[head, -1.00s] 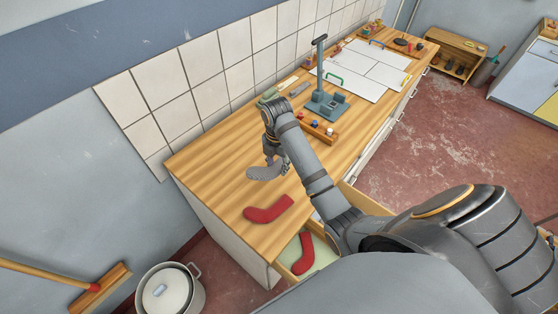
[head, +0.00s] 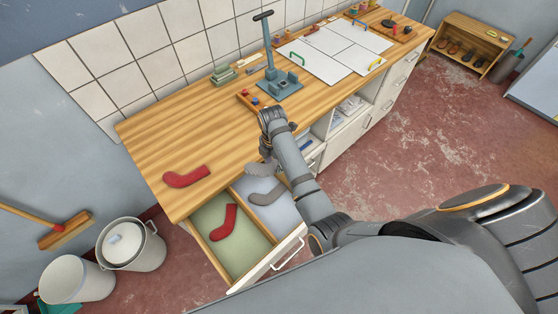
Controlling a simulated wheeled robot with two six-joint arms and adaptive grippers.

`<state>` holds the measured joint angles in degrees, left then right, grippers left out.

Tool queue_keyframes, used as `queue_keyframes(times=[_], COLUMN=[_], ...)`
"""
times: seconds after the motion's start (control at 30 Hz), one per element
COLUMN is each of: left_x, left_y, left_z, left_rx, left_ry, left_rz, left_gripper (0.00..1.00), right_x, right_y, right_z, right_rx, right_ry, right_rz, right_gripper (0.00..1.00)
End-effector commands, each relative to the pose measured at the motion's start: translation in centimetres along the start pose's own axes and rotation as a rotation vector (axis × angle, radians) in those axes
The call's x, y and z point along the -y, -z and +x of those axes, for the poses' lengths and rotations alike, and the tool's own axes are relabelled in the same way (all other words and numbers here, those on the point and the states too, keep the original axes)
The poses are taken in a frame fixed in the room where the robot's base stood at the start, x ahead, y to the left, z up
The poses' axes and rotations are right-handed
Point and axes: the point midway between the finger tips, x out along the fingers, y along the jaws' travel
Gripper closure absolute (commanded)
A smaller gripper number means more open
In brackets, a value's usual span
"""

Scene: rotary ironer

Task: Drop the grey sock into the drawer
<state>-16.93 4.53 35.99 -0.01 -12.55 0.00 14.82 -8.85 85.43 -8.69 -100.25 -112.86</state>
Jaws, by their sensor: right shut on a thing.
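My right gripper (head: 267,153) is shut on a grey sock (head: 258,169), which hangs at the table's front edge, above or close to the open drawer (head: 214,258). The arm hides part of it, so its exact height cannot be told. The drawer has two compartments. The left, green-floored one (head: 238,254) holds a red sock (head: 224,222). The right, pale blue-grey one (head: 283,217) holds another grey sock (head: 267,198), lying flat. My left gripper is not in view.
A second red sock (head: 187,177) lies on the wooden worktop (head: 160,145) near its front edge. A blue-grey stand press (head: 277,85) and a small wooden tray (head: 246,98) stand further back.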

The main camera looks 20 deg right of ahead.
Motion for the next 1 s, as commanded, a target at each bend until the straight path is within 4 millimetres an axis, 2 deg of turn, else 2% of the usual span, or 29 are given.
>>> queue_keyframes(times=[0.4, 0.57, 0.8, 0.83, 1.0], left_x=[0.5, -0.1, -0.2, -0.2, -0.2], left_y=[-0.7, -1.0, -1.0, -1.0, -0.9], left_z=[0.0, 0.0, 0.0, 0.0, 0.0], left_rx=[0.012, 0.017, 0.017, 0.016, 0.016], left_ry=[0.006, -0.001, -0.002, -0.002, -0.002], left_rz=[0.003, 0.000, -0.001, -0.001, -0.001], left_gripper=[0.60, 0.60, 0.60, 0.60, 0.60], right_x=[0.1, 0.1, 0.1, 0.1, 0.1], right_y=[0.0, 0.0, 0.0, 0.0, 0.0], right_z=[4.9, 5.7, 5.7, 5.7, 5.7], right_rx=[-0.001, 0.000, 0.000, 0.000, 0.000], right_ry=[0.004, 0.002, 0.001, 0.001, 0.001], right_rz=[0.000, 0.001, 0.001, 0.001, 0.000], right_gripper=[0.71, 0.71, 0.71, 0.53, 0.31])
